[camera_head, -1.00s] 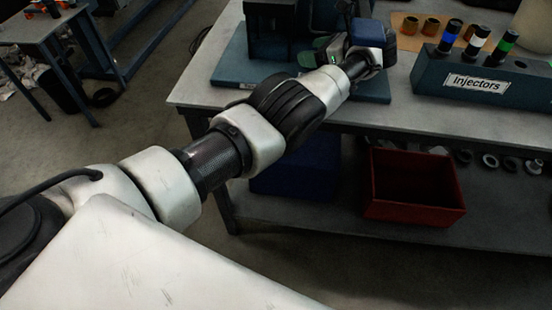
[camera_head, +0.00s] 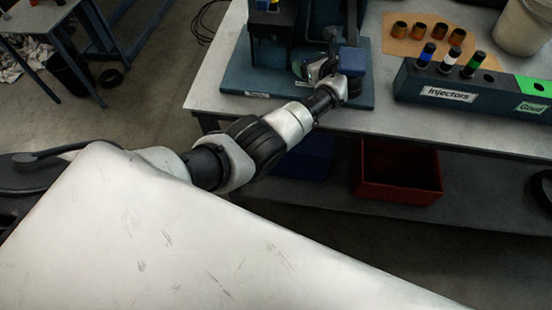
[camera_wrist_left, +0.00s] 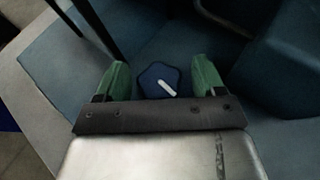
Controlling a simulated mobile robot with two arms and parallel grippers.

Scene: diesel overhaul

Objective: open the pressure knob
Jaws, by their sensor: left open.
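The pressure knob (camera_wrist_left: 152,84) is dark blue with a white pointer line, and it shows in the left wrist view. My left gripper (camera_wrist_left: 160,76) is open, with one green finger on each side of the knob and a visible gap to the right finger. Whether the left finger touches the knob I cannot tell. In the head view my left gripper (camera_head: 312,70) is at the dark blue test stand (camera_head: 262,82) on the bench, and my wrist hides the knob there. My right gripper is not in view.
An injector rack (camera_head: 405,88) with several injectors stands right of the stand on the grey bench (camera_head: 210,90). A white bucket (camera_head: 525,25) stands at the far right. A red bin (camera_head: 400,190) sits on the lower shelf.

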